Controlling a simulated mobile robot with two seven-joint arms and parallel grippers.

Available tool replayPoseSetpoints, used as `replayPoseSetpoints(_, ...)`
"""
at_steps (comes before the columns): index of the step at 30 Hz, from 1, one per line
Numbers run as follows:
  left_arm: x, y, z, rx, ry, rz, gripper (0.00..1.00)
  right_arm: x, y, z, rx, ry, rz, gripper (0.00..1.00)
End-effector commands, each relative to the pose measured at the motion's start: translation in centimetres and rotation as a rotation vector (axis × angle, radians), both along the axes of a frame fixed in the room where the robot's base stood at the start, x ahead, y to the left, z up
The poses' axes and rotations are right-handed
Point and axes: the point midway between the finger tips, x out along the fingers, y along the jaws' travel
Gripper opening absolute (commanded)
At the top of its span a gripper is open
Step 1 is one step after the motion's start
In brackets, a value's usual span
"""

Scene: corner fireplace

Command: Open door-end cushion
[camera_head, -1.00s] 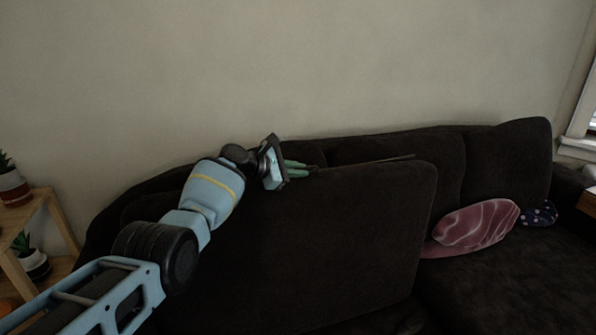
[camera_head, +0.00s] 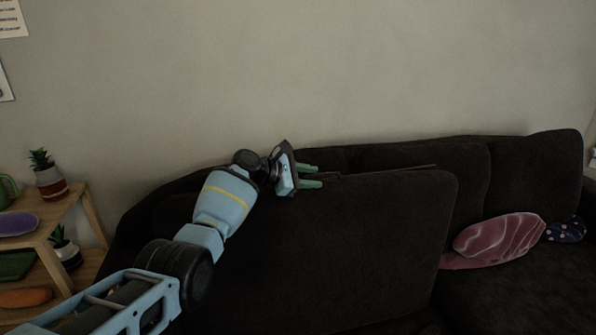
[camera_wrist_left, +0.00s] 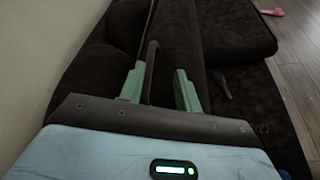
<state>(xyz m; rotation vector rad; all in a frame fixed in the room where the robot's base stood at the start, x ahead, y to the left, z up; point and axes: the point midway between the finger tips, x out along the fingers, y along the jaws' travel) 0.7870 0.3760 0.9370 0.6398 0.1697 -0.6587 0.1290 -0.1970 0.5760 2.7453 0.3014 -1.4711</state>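A large dark cushion (camera_head: 350,245) stands raised and tilted in front of the sofa back in the head view, its top edge near my left gripper. My left gripper (camera_head: 318,176) comes in from the left and points right along that top edge. Its two green fingers are apart. In the left wrist view, the left gripper (camera_wrist_left: 160,88) shows the fingers spread, with a thin dark strip (camera_wrist_left: 149,70) running between them. I cannot tell whether either finger touches the cushion. My right gripper is not in view.
The sofa back (camera_head: 400,155) runs along the plain wall (camera_head: 350,70). A pink patterned pillow (camera_head: 497,238) and a dark dotted pillow (camera_head: 565,230) lie at the right. A wooden shelf (camera_head: 92,215) with a potted plant (camera_head: 50,182) stands close on the left.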

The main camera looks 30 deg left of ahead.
Motion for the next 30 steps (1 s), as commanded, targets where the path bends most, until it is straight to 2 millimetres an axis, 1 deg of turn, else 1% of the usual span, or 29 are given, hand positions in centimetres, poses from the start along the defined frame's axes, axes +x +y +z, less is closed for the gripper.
replayPoseSetpoints(1, -0.6, 0.4, 0.3, 0.002, 0.001, 0.001, 0.33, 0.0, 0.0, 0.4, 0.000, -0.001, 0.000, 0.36)
replayPoseSetpoints(6, -2.0, 1.4, 0.8, 0.001, 0.001, 0.002, 0.33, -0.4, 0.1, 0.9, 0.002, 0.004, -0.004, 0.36)
replayPoseSetpoints(12, -3.0, 2.0, 1.2, 0.001, 0.003, 0.000, 0.33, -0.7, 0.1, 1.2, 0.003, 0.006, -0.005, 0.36)
replayPoseSetpoints(30, -3.2, 2.1, 1.2, 0.000, 0.004, 0.001, 0.33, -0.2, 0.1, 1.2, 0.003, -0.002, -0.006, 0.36)
